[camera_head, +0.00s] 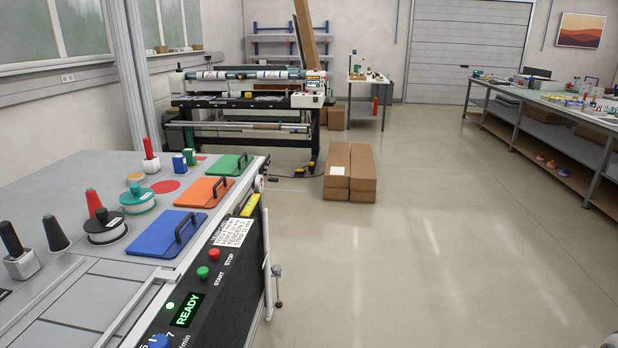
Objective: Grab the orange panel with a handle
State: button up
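The orange panel (202,193) lies flat on the grey machine table (75,185) at the left, near its right edge. Its dark handle (220,187) stands up along the panel's right side. A blue panel (160,236) with a dark handle lies just in front of it, and a green panel (226,165) with a dark handle lies just behind it. The three panels form a row and appear apart from each other. My gripper is not in view.
The black control panel (215,270) forms the table's right side. Cardboard boxes (362,173) stand on the floor beyond. The grey floor (430,270) at right is clear.

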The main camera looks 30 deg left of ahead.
aim_at(206, 192)
jog(key=u, duration=0.25)
jog(key=i, duration=1.65)
jog(key=u, duration=0.85)
jog(key=i, duration=1.4)
jog(key=u, duration=1.45)
jog(key=i, duration=1.05)
jog(key=u, duration=0.7)
